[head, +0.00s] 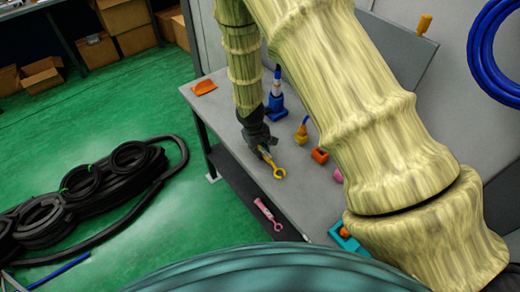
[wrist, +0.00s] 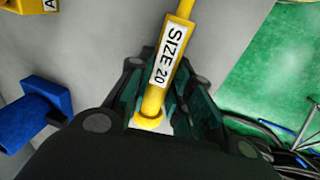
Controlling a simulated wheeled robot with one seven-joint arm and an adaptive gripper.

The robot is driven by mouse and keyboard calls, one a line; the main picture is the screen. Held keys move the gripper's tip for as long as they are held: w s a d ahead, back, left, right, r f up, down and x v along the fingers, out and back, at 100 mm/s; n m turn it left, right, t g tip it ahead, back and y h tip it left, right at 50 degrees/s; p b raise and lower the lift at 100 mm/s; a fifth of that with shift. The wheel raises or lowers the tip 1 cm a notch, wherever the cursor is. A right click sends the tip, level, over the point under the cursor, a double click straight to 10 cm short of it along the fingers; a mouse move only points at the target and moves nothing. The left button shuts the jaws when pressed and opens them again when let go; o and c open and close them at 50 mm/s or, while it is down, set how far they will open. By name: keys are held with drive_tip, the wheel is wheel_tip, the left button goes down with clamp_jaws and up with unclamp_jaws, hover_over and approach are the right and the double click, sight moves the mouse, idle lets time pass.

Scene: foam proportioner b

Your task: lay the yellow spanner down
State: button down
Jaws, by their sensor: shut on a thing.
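The yellow spanner (head: 273,165) is in my gripper (head: 262,150), over the left part of the grey table (head: 232,96). In the wrist view the spanner (wrist: 172,60) carries a white label reading "SIZE 20". My gripper (wrist: 160,110) is shut around its yellow shaft close to one end, and the shaft runs up out of the top of the picture. In the head view its open-jawed end points down and to the right. I cannot tell whether the spanner touches the table top.
A blue fitting (head: 277,105) stands behind my gripper. An orange block (head: 320,155), a small yellow piece (head: 301,135) and an orange flat piece (head: 204,87) are on the table. A pink spanner (head: 267,213) lies lower down by the front edge. Black hoses (head: 80,190) lie on the green floor.

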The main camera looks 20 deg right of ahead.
drive_tip(key=shift+f, duration=0.15)
drive_tip(key=c, duration=1.3)
unclamp_jaws()
drive_tip(key=shift+s+a+r+b, duration=0.2)
drive_tip(key=shift+a+r+b, duration=0.2)
drive_tip(key=shift+r, duration=1.6)
drive_tip(key=shift+s+a+r+b, duration=0.25)
drive_tip(key=shift+r+b, duration=0.3)
drive_tip(key=shift+r, duration=1.45)
drive_tip(key=shift+s+a+r+b, duration=0.15)
drive_tip(key=shift+a+r+b, duration=0.25)
drive_tip(key=shift+r, duration=1.6)
